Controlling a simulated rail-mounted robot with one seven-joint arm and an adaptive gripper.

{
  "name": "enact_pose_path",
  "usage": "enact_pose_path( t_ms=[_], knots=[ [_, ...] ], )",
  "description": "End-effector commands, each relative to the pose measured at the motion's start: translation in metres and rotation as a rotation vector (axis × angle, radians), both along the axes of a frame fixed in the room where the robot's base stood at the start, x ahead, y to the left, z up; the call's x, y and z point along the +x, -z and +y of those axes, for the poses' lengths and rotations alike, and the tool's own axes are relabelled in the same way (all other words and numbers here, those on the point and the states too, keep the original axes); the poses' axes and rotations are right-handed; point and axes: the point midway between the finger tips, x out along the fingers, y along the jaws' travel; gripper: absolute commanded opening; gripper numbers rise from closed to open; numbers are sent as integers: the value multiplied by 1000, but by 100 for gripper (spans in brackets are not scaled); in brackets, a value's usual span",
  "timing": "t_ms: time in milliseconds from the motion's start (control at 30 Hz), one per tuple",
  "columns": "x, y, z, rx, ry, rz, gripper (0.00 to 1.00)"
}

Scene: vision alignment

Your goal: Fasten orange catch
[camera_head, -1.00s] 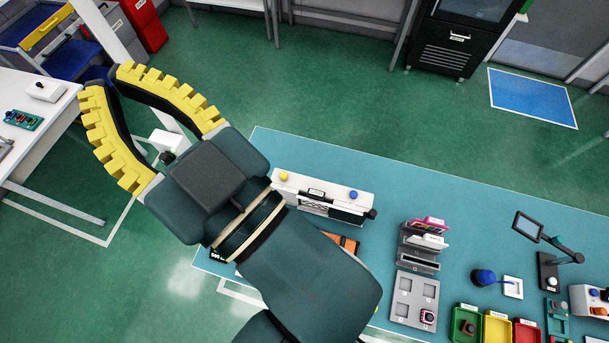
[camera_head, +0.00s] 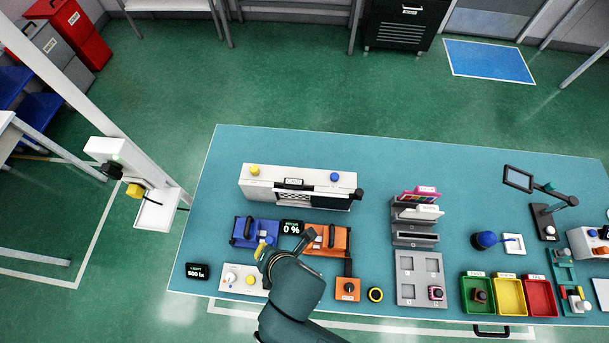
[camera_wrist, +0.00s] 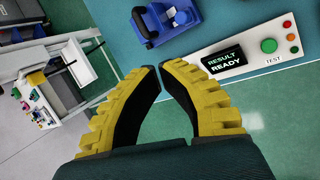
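The orange block (camera_head: 342,243) sits on the teal table right of the blue block (camera_head: 242,241). A dark bar stands upright on the orange block, and a brownish lever piece (camera_head: 306,240) sticks out at its left end. My gripper (camera_head: 265,250) is in front of the blue block, to the left of the orange block. The wrist view shows its two yellow fingers (camera_wrist: 160,72) with tips almost together and only floor and table between them. The blue block (camera_wrist: 163,18) also shows there; the orange block does not.
A small "0 %" display (camera_head: 291,227) stands between the blocks. A white button panel (camera_wrist: 254,49) reads "RESULT READY" in the wrist view. A long white unit (camera_head: 300,186) stands behind. An orange knob box (camera_head: 347,294) and a grey tray (camera_head: 419,263) lie to the right.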

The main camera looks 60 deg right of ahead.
Motion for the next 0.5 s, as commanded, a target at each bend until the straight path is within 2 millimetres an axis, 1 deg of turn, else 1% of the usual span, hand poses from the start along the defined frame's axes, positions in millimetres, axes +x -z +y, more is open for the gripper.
enact_pose_path(
  t_ms=[33, 100, 167, 200, 300, 500],
  knots=[
    [-31, 46, -2, -58, -98, 133, 0],
    [-66, 79, -5, -117, -231, 284, 0],
    [-88, 97, -6, -144, -316, 372, 0],
    [-98, 104, -7, -154, -355, 412, 0],
    [-108, 109, -7, -165, -401, 452, 0],
    [-107, 107, -7, -166, -402, 451, 0]
  ],
)
